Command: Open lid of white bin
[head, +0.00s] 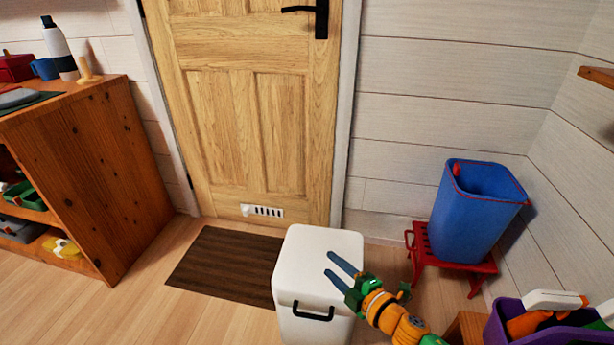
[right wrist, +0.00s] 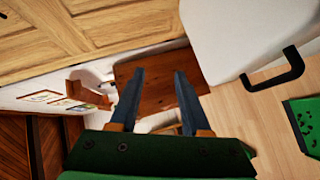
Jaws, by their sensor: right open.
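The white bin (head: 310,250) stands on the floor in front of the door, with its lid down. A black handle (head: 313,316) sits on its front face. My right gripper (head: 329,263) is open and empty; in the head view its fingers overlap the right part of the bin's top, and I cannot tell whether they touch it. In the right wrist view the two fingers (right wrist: 158,72) are spread with nothing between them. The bin (right wrist: 225,35) and its handle (right wrist: 277,71) show there to the right of the fingers. My left gripper is not in view.
A dark brown mat (head: 225,264) lies left of the bin before the wooden door (head: 245,100). A blue bin (head: 470,215) stands on a red stool (head: 420,250) at right. A purple crate (head: 545,325) is at lower right. A wooden shelf (head: 100,170) stands at left.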

